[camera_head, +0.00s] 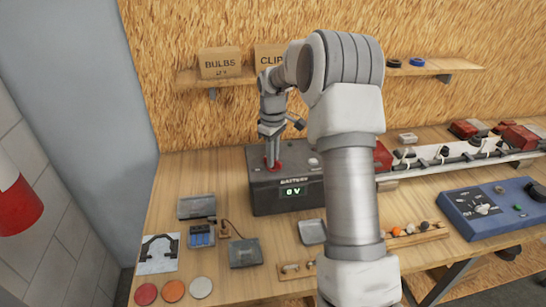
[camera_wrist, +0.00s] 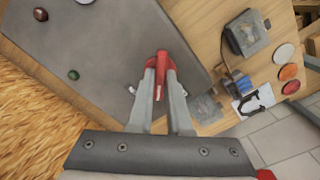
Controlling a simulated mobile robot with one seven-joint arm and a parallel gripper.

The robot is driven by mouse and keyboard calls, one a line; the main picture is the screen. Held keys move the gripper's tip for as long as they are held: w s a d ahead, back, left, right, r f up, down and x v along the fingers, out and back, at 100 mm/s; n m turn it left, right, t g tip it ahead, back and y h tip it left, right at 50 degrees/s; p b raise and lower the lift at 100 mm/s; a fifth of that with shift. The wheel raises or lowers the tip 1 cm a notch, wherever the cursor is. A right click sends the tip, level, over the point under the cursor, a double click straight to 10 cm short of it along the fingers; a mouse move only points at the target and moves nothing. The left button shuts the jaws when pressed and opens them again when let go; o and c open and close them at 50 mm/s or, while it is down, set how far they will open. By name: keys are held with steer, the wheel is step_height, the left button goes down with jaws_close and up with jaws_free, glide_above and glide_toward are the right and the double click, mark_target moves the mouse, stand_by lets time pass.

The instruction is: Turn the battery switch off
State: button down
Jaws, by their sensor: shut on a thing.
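The battery box (camera_head: 262,196) is a dark grey case standing on the wooden bench, with its label and a small display reading "0 V" on the front. Its red switch (camera_head: 277,167) sits on the top at the left, partly hidden by my gripper (camera_head: 271,157). In the wrist view, my gripper (camera_wrist: 160,80) points down at the grey box top (camera_wrist: 105,65) with its fingers closed on the red switch handle (camera_wrist: 162,58). The handle shows between and just beyond the fingertips. The switch's base is mostly hidden by the fingers.
A blue control box (camera_head: 485,210) stands at the front right. Small grey boxes and coloured discs (camera_head: 173,290) lie at the front left. A shelf (camera_head: 430,72) with cartons hangs behind.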

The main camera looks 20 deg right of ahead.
steer(key=shift+n, duration=0.7)
steer(key=n+p, duration=0.1)
steer(key=n, duration=0.2)
steer(key=shift+r+n+p, duration=0.1)
steer(key=shift+n+p, duration=0.2)
steer(key=shift+n, duration=0.8)
steer(key=shift+n+p, duration=0.75)
steer(key=shift+n, duration=0.75)
steer(key=c, duration=0.8)
jaws_free()
steer(key=shift+o, duration=0.2)
